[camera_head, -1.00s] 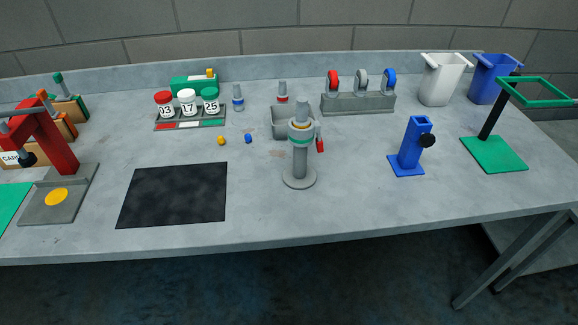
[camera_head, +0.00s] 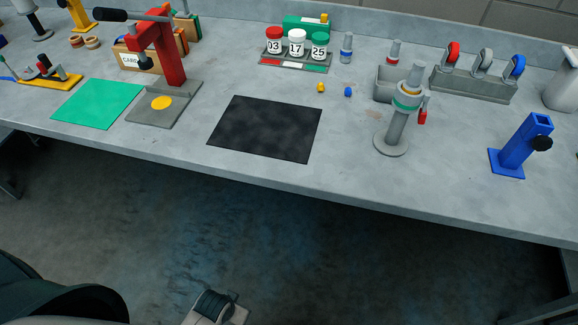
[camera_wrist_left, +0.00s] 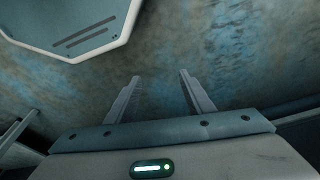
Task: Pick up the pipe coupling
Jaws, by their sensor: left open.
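No part is clearly recognizable as the pipe coupling. A grey upright pipe fixture (camera_head: 399,125) with a yellow ring, a green band and a red handle stands on a round base in the head view. Small grey fittings, one with a blue band (camera_head: 346,48) and one with a red band (camera_head: 394,51), stand behind it. My left gripper (camera_wrist_left: 160,88) is open and empty in the left wrist view, its fingers apart with floor beyond them. My right gripper is not in view.
A black mat (camera_head: 264,128) lies left of the fixture. The front strip is mostly clear.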

